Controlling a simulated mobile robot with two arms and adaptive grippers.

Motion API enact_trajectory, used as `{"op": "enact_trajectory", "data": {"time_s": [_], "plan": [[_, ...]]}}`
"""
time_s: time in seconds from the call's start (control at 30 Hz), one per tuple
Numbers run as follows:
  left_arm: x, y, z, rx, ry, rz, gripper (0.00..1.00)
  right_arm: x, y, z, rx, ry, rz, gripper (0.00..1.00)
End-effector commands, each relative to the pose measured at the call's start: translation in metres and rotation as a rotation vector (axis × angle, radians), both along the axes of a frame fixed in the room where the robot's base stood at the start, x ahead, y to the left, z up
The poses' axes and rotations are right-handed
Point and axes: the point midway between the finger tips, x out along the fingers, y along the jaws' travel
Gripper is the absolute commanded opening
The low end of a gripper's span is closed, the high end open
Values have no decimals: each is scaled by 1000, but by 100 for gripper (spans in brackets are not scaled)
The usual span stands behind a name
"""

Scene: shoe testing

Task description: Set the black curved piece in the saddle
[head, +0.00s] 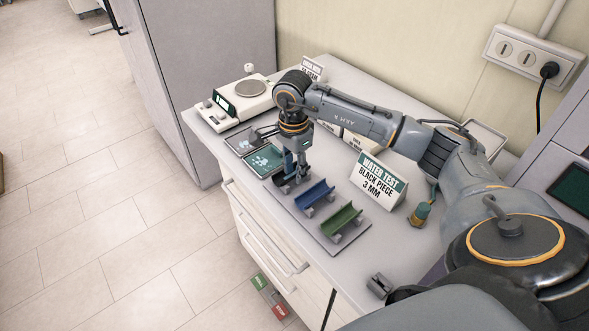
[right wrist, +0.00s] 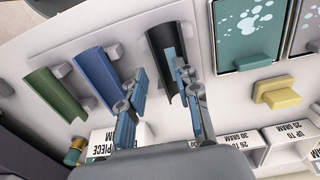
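The black curved piece (right wrist: 160,42) is an open trough on the pale tray (right wrist: 125,30). In the head view, the black piece (head: 279,180) lies at the tray's far left end, partly hidden by my right gripper (head: 298,176). In the right wrist view, my right gripper (right wrist: 160,82) is open, its fingers apart at the black piece's near end. I cannot tell whether they touch it. A small grey notched block (head: 379,285), possibly the saddle, stands near the counter's front right. My left gripper is not in view.
A blue trough (head: 314,197) and a green trough (head: 343,220) lie beside the black one. A "WATER TEST BLACK PIECE 3 MM" sign (head: 377,183) stands behind them. A scale (head: 243,100) is at the far left. Bare counter (head: 362,255) lies before the grey block.

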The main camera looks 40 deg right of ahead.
Motion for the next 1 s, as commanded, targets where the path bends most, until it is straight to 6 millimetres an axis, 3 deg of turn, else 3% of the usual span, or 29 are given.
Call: {"op": "enact_trajectory", "data": {"time_s": [0.5, 0.7, 1.0], "plan": [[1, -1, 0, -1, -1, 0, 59, 3, 0, 99, 0, -5, 0, 32], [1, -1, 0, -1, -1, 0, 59, 2, 0, 113, 0, -2, -1, 32], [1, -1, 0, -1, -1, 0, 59, 2, 0, 114, 0, -1, 0, 32]]}}
